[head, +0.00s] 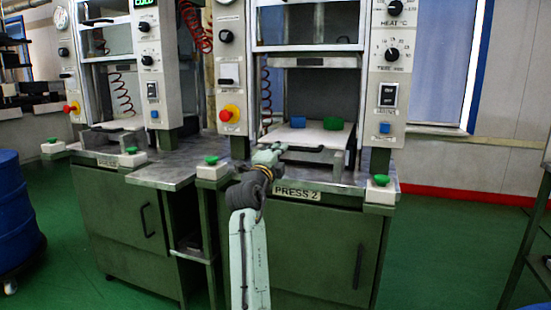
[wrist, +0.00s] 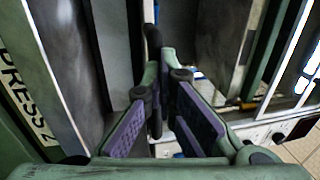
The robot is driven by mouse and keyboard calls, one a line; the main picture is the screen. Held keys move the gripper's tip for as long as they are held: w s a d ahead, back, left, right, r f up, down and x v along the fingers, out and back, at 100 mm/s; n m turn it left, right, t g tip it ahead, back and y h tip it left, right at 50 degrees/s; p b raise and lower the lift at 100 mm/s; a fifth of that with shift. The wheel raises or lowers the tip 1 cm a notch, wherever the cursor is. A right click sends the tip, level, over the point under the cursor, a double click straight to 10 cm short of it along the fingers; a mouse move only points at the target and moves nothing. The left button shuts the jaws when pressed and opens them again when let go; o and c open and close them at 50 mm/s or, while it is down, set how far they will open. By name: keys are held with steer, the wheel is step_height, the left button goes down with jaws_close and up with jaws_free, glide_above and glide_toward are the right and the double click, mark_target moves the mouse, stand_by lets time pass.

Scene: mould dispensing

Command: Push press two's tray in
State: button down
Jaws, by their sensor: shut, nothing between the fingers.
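Press two, with the label PRESS 2 (head: 297,194), stands right of centre in the head view; part of the label also shows in the wrist view (wrist: 24,92). Its light tray (head: 318,141) lies at the press opening, with a blue block (head: 298,122) and a green block (head: 333,123) on it. A dark handle (head: 303,148) runs along the tray's front. My gripper (head: 276,149) is shut and empty at the left part of the tray's front, close to the handle. In the wrist view my fingertips (wrist: 166,74) lie beside a dark bar; whether they touch it is unclear.
Green push buttons (head: 211,160) (head: 381,180) stand on the bench's front corners. A red stop knob (head: 230,113) is on the left post. Another press (head: 115,125) stands at the left. A blue drum (head: 14,215) is at the far left.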

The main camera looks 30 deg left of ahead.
steer(key=shift+w+a+r, duration=0.1)
steer(key=shift+w+r, duration=0.05)
steer(key=shift+w, duration=0.4)
steer(key=shift+r, duration=0.1)
